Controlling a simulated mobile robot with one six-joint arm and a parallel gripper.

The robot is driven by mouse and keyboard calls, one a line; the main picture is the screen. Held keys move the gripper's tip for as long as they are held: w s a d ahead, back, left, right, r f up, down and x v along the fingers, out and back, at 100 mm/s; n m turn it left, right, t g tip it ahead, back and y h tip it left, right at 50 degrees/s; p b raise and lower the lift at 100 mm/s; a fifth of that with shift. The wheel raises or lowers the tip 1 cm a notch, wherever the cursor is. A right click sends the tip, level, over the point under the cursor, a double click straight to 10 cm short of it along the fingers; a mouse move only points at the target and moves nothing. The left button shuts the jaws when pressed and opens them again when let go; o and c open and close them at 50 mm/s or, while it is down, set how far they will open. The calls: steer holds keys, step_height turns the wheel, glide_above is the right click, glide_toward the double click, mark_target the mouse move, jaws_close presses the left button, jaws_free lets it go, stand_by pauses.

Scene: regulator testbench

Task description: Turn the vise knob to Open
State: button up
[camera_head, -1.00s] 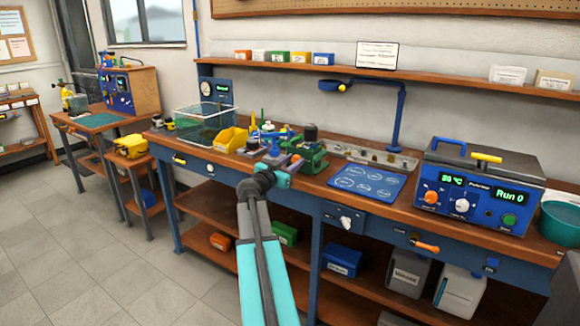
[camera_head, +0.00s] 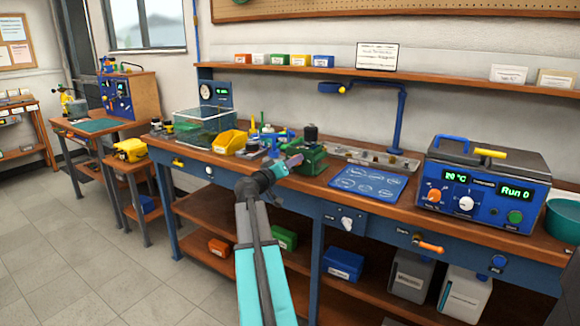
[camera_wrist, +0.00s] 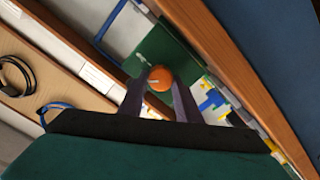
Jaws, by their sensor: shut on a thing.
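The green vise (camera_head: 313,157) stands on the workbench, near its front edge, at the middle of the head view. In the wrist view its green body (camera_wrist: 165,48) lies behind a round orange knob (camera_wrist: 160,76) with a small pale mark on it. My gripper (camera_head: 297,160) reaches the vise from the front left. In the wrist view its two grey-purple fingers (camera_wrist: 161,86) are shut on the knob, one on each side. The knob is hidden in the head view, and I cannot read any label by it.
A yellow bin (camera_head: 229,142) and a clear box (camera_head: 202,121) stand left of the vise. A blue mat (camera_head: 368,182) lies to its right. A blue lamp (camera_head: 398,125) rises behind, and a blue heated unit (camera_head: 475,190) stands farther right.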

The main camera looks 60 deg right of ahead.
steer(key=n, duration=0.3)
steer(key=shift+d, duration=0.1)
steer(key=n+p, duration=0.1)
steer(key=n, duration=0.3)
steer(key=n+p, duration=0.3)
steer(key=n, duration=0.3)
steer(key=shift+s+p, duration=0.1)
steer(key=shift+p, duration=0.2)
steer(key=n+p, duration=0.2)
steer(key=n, duration=0.2)
steer(key=n+p, duration=0.3)
steer(key=shift+n, duration=0.3)
steer(key=n+p, duration=0.4)
steer(key=shift+n+p, duration=0.7)
steer(key=shift+n, duration=0.4)
steer(key=shift+f, duration=0.1)
